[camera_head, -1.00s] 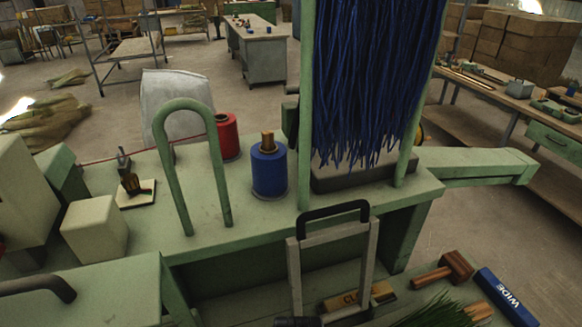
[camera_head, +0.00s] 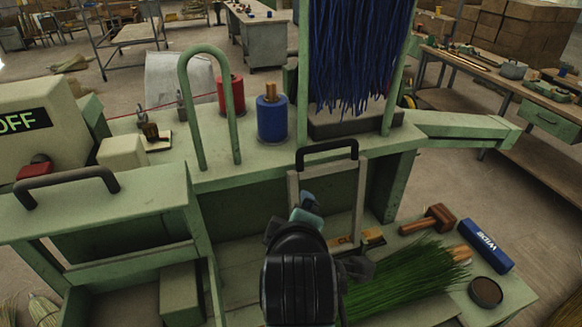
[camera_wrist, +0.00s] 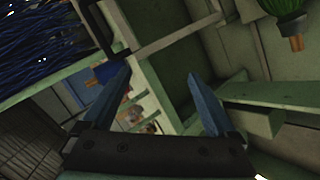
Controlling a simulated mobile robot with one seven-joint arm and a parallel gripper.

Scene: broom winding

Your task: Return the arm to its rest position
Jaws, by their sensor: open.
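My gripper (camera_wrist: 162,82) shows in the wrist view with its two blue fingers spread apart and nothing between them. In the head view my dark arm rises from the bottom middle, and the gripper end (camera_head: 308,207) is partly hidden behind my wrist. It is in front of the frame with the black handle (camera_head: 327,150), over the lower part of the green bench. I cannot tell whether it touches the frame.
A green bristle bundle (camera_head: 415,277), a wooden mallet (camera_head: 430,219) and a blue WIDE block (camera_head: 486,245) lie right of my arm. Blue (camera_head: 272,118) and red (camera_head: 230,95) spools stand behind.

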